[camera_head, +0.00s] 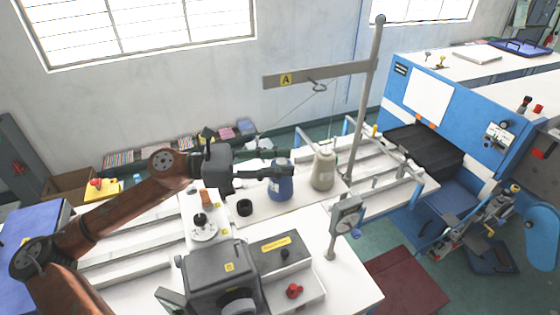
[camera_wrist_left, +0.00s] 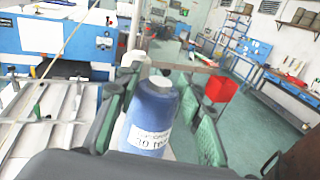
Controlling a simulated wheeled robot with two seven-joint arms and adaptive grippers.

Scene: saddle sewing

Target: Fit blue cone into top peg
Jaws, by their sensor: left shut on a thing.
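The blue cone (camera_head: 281,187) is a spool of blue thread with a white label and a pale top. My left gripper (camera_head: 289,163) reaches in from the left and is shut on the blue cone near its top. In the left wrist view the blue cone (camera_wrist_left: 152,112) is upright or nearly so between the two green finger pads. Its base is at or just above the white board; I cannot tell whether it touches. I cannot make out the top peg; any peg under the cone is hidden. My right gripper is out of view.
A beige cone (camera_head: 323,170) stands close to the right of the blue one. A black ring (camera_head: 245,208) lies to its left. A tall metal post (camera_head: 363,95) with a crossbar rises behind. A grey sewing machine head (camera_head: 218,278) is in front.

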